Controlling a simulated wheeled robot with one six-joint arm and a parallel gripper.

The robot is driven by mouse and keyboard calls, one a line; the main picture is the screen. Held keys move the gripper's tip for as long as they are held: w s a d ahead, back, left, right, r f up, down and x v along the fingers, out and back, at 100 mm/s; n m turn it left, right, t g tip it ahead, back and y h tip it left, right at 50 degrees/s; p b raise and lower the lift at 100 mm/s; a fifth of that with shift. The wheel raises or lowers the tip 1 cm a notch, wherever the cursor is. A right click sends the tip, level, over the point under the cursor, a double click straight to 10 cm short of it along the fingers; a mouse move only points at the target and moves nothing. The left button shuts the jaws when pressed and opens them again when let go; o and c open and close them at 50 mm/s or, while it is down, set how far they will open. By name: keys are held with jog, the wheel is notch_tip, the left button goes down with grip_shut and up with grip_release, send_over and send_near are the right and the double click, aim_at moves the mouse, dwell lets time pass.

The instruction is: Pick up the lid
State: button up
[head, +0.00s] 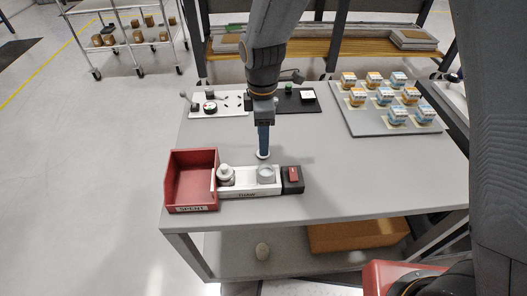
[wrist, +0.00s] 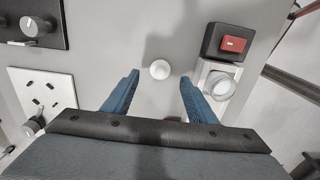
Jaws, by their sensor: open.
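The lid appears to be a small round white piece (head: 262,156) lying on the grey table just behind the white tray. In the wrist view the lid (wrist: 160,69) shows ahead of and between my two blue fingers. My gripper (head: 263,150) points down over it, and it is open and empty in the wrist view (wrist: 160,80). The fingertips stand apart on either side of the lid in the picture, with no contact visible. How high the tips are above the table is hard to tell.
A white tray (head: 245,192) at the table's front holds a white jar (head: 226,177) and a grey round cup (head: 266,174). A red bin (head: 190,185) stands left, a black box with a red button (head: 293,178) right. Panels (head: 225,103) lie behind; the table's right-front is clear.

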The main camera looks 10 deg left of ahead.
jog(key=shift+f+p, duration=0.65)
jog(key=shift+f, duration=1.6)
jog(key=c, duration=1.1)
